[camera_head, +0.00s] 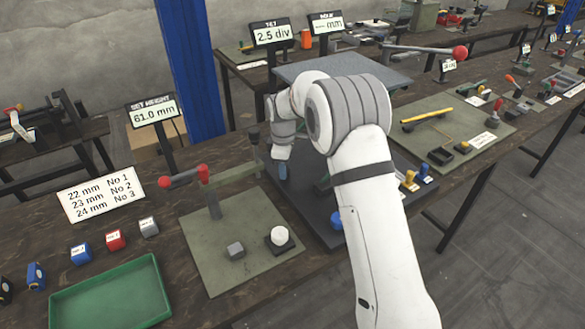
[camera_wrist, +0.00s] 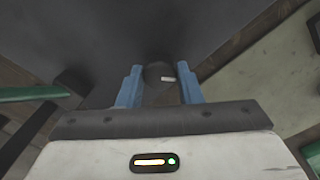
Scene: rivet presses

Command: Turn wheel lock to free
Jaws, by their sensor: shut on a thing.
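My gripper (camera_head: 283,172) reaches down over the dark base plate (camera_head: 310,222) of the middle press, with my arm in front of much of that press. The head view does not show the knob clearly, and no lock label is readable.
A lever with red knobs (camera_head: 184,176) stands left of my gripper, over a green-grey mat (camera_head: 205,270). A long lever with a red ball (camera_head: 459,53) sticks out at the upper right. A blue ball (camera_head: 337,221) sits near my arm. A green tray (camera_head: 60,302) lies front left.

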